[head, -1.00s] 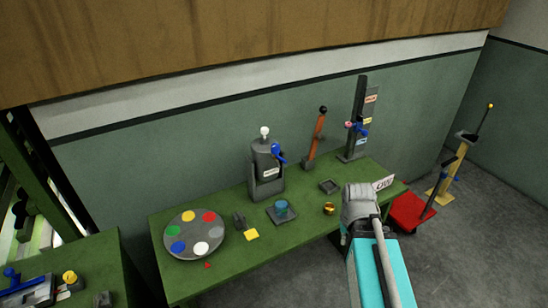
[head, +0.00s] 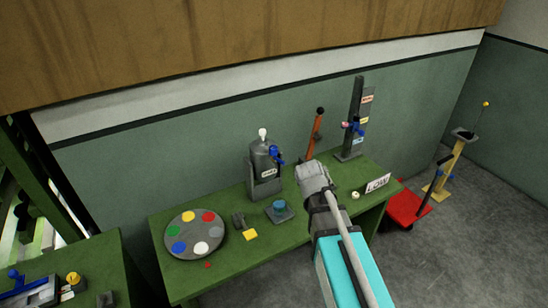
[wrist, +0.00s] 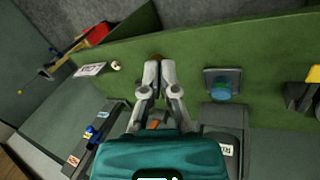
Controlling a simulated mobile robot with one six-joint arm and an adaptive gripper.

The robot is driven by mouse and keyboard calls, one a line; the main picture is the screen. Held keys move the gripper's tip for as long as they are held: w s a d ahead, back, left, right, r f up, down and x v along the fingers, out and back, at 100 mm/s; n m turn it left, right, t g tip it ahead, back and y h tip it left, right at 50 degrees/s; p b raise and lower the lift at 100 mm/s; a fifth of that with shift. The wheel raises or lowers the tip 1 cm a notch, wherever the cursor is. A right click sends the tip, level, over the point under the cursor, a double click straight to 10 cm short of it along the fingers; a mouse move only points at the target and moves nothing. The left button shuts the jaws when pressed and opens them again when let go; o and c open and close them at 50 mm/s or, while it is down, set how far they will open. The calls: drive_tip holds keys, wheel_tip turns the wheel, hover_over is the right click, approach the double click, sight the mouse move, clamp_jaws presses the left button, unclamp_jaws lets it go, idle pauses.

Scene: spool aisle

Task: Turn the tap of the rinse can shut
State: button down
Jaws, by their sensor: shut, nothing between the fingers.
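The rinse can (head: 264,176) is a grey canister with a white knob on top, upright at the back of the green bench in the head view. Its blue tap (head: 277,154) sticks out at the upper right. In the wrist view only part of the can (wrist: 222,118) and its cut-off label show, at the lower right; I cannot make out the tap there. My gripper (head: 309,168) is to the right of the can, apart from it, above the bench. In the wrist view its fingers (wrist: 159,68) are shut and empty.
A blue-green cup on a grey plate (head: 279,210) stands in front of the can. A round palette (head: 195,234) lies at the left. A red lever (head: 316,130) and a tall post with blue handle (head: 352,120) stand behind. A sign (head: 378,183) stands at the right end.

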drive_tip(key=w+a+r+n+t+h+p, duration=0.1)
drive_tip(key=w+a+r+n+t+p, duration=0.1)
drive_tip(key=w+a+r, duration=0.3)
drive_tip(key=w+a+r+n+t+h+p, duration=0.1)
drive_tip(key=w+a+r+n+h, duration=0.1)
drive_tip(key=a, duration=0.5)
drive_tip(key=n+t+p, duration=0.2)
drive_tip(key=n+t, duration=0.1)
drive_tip(key=t, duration=0.1)
approach(278, 161)
drive_tip(key=v, duration=0.6)
drive_tip(key=shift+s+a+f+h, duration=0.1)
drive_tip(key=shift+a+h, duration=0.15)
drive_tip(key=shift+h, duration=0.05)
drive_tip(key=b+x, duration=0.7)
drive_tip(key=x, duration=0.5)
drive_tip(key=shift+f, duration=0.2)
drive_tip(key=shift+b+x, duration=0.3)
drive_tip(key=shift+x, duration=0.6)
drive_tip(key=shift+d+r, duration=0.1)
drive_tip(key=shift+r, duration=0.05)
